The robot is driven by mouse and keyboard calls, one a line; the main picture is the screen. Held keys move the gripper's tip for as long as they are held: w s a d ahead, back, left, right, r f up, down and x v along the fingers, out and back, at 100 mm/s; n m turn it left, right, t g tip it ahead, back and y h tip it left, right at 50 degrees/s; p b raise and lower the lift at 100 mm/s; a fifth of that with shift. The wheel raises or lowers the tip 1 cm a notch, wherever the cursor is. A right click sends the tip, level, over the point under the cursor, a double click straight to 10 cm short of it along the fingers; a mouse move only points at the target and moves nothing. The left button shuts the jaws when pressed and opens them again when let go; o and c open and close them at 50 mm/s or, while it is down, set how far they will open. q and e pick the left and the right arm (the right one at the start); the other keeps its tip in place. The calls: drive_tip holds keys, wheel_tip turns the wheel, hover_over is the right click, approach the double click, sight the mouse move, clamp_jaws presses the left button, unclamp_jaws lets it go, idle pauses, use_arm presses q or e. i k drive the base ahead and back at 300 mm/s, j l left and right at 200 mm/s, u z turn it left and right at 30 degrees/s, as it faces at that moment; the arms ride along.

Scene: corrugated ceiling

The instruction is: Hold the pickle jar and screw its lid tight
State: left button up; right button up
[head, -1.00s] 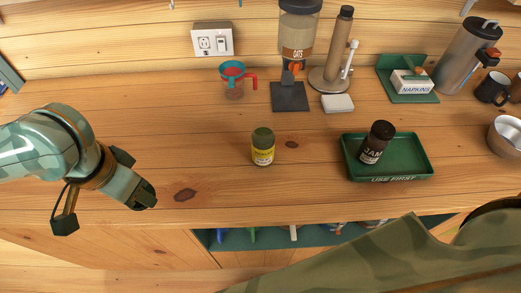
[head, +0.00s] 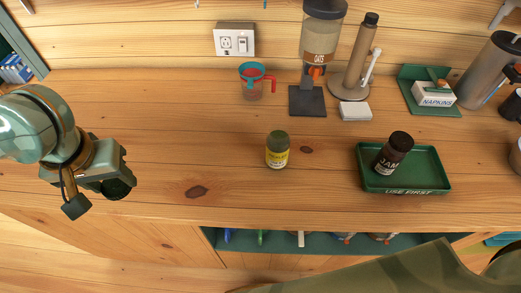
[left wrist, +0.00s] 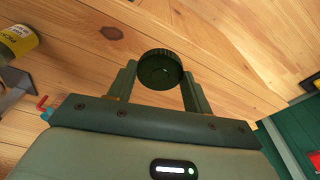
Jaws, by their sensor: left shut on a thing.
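The pickle jar (head: 277,155), small with a yellow label and an olive-green top part, stands upright on the wooden counter in the head view. Its yellow label (left wrist: 18,38) shows at the left edge of the left wrist view. My left gripper (head: 117,176) is over the counter's left front part, well left of the jar. It is shut on a dark green round lid (left wrist: 160,70) with a ribbed rim, seen between the two fingers. In the head view the lid is mostly hidden by the gripper. My right gripper is not in view.
A green tray (head: 437,186) holds a dark jam jar (head: 394,152) right of the pickle jar. Behind stand a measuring cup (head: 252,82), an oats dispenser (head: 320,50) and a napkin holder (head: 433,95). The counter between gripper and jar is clear. A camouflage-patterned shape fills the lower right.

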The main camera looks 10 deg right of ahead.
sight(278, 138)
drive_tip(key=z, duration=1.65)
drive_tip(key=k+j, duration=0.8)
drive_tip(key=k+z, duration=0.05)
